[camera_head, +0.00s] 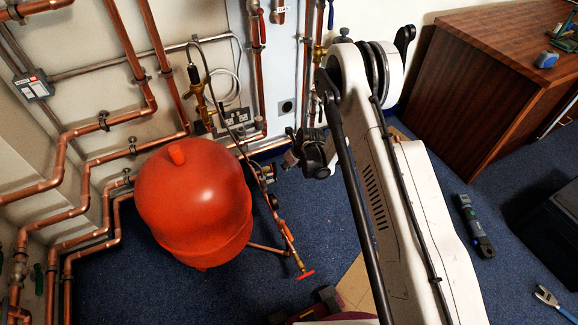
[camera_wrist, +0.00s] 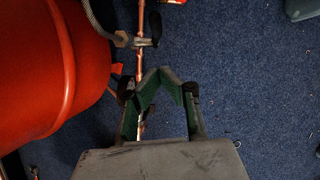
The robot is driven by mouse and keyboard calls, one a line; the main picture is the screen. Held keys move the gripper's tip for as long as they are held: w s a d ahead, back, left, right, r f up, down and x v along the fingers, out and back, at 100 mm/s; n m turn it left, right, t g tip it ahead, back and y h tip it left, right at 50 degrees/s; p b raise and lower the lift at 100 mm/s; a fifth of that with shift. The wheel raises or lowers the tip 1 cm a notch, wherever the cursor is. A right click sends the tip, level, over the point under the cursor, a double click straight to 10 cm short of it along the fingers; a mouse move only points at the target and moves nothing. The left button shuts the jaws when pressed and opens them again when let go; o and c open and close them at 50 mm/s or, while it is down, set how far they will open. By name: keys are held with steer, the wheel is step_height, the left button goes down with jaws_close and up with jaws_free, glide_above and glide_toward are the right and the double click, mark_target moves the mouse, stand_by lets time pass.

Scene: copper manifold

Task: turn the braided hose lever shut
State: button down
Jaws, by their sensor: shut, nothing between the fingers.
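The braided hose (camera_wrist: 92,14) enters at the top left of the wrist view and ends at a brass nut (camera_wrist: 121,39) on a copper pipe. A dark lever (camera_wrist: 155,25) sits beside this joint, on the pipe's right. In the head view the hose (camera_head: 207,65) hangs down to the right of the red vessel. My gripper (camera_wrist: 160,75) is shut and empty, its green-lined fingers angled together at the tips. It is below the lever in the wrist view, apart from it in the picture. In the head view my gripper (camera_head: 291,158) is small and partly hidden by my wrist.
The red vessel (camera_head: 195,205) stands close on the left; it also fills the left of the wrist view (camera_wrist: 50,75). A red handle (camera_head: 305,275) ends the pipe low down. Copper pipes (camera_head: 95,160) line the wall. Blue carpet (camera_wrist: 245,85) is open to the right.

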mark_target(276, 171)
steer(key=w+a+f+b, duration=0.1)
steer(key=f, duration=0.1)
steer(key=w+a+f+b, duration=0.1)
steer(key=w+f, duration=0.1)
steer(key=w+a+f+b, duration=0.1)
steer(key=f, duration=0.1)
steer(key=shift+w+a+f, duration=0.1)
steer(key=shift+w+a, duration=0.05)
steer(key=shift+a, duration=0.25)
